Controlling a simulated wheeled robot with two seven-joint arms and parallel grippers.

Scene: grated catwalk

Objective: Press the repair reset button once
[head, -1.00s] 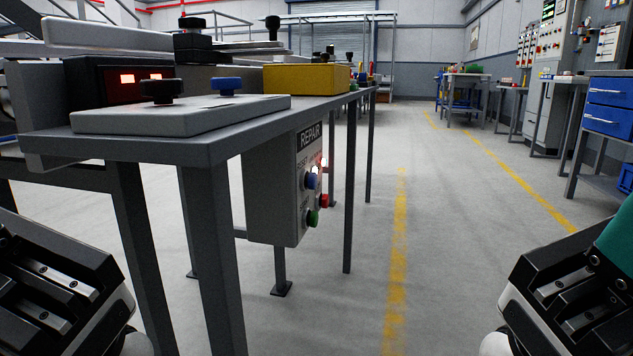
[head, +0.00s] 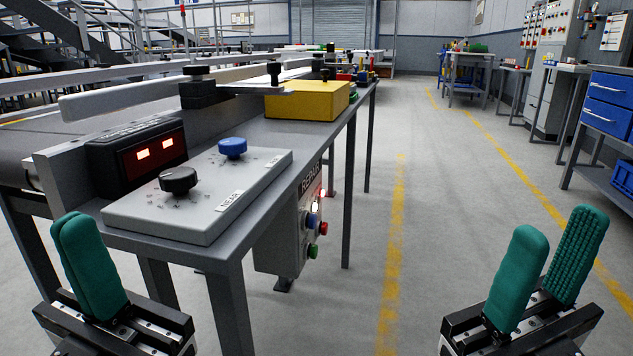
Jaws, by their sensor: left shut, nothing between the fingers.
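The grey repair box (head: 277,243) hangs under the right edge of the bench, with a dark REPAIR label (head: 311,180) at its top, partly hidden by the bench edge. Its face, seen at a steep angle, carries a blue button (head: 313,220), a green button (head: 312,251), a red button (head: 323,228) and a glowing light (head: 321,207). The small lettering is not readable now. My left gripper (head: 78,222) is shut and empty, at the lower left before the bench. My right gripper (head: 560,225) is open and empty, at the lower right over the floor, well apart from the box.
The bench top carries a grey panel (head: 215,205) with a black knob (head: 178,180) and a blue knob (head: 232,148), a lit red display (head: 138,158) and a yellow block (head: 305,102). The aisle floor (head: 430,210) right of the box is clear. Blue drawers (head: 606,105) stand at right.

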